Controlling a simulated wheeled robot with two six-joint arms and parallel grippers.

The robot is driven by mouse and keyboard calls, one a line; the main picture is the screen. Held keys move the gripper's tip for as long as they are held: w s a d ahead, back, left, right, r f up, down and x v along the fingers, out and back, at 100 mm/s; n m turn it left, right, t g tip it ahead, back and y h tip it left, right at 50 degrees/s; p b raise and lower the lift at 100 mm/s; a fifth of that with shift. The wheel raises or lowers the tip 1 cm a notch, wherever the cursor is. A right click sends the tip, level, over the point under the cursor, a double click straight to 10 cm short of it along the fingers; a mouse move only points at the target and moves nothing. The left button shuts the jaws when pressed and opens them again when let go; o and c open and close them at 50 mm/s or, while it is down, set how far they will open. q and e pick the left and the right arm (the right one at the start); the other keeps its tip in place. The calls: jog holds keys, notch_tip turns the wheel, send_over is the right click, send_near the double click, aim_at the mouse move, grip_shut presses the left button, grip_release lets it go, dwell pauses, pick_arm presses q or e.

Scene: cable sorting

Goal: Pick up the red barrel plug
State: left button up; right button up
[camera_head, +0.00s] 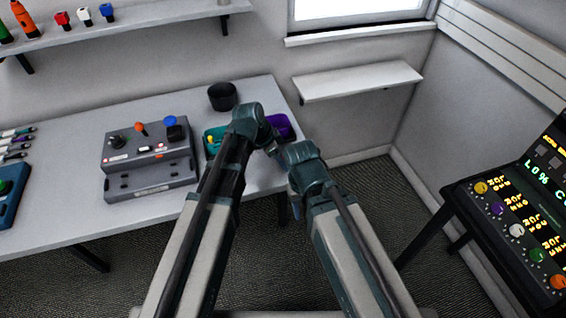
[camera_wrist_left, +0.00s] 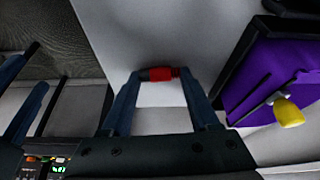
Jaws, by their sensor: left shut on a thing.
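The red barrel plug (camera_wrist_left: 160,74), a small red cylinder with a dark end, shows in the left wrist view. It lies crosswise between the fingertips of my left gripper (camera_wrist_left: 160,78), which is shut on it. A pale surface is behind it; I cannot tell whether the plug touches that surface. In the head view my left wrist is over the right end of the table, and its fingers and the plug are hidden. My right arm ends just beside it to the right, past the table edge.
A purple bin (camera_head: 280,126) and a teal bin (camera_head: 212,135) stand near my left wrist, with a black round pot (camera_head: 222,97) behind. A yellow-tipped piece (camera_wrist_left: 287,112) shows against the purple bin. A grey control box (camera_head: 150,160) sits on the table (camera_head: 75,190) further left.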

pick_arm(q)
jog(key=shift+c, duration=0.8)
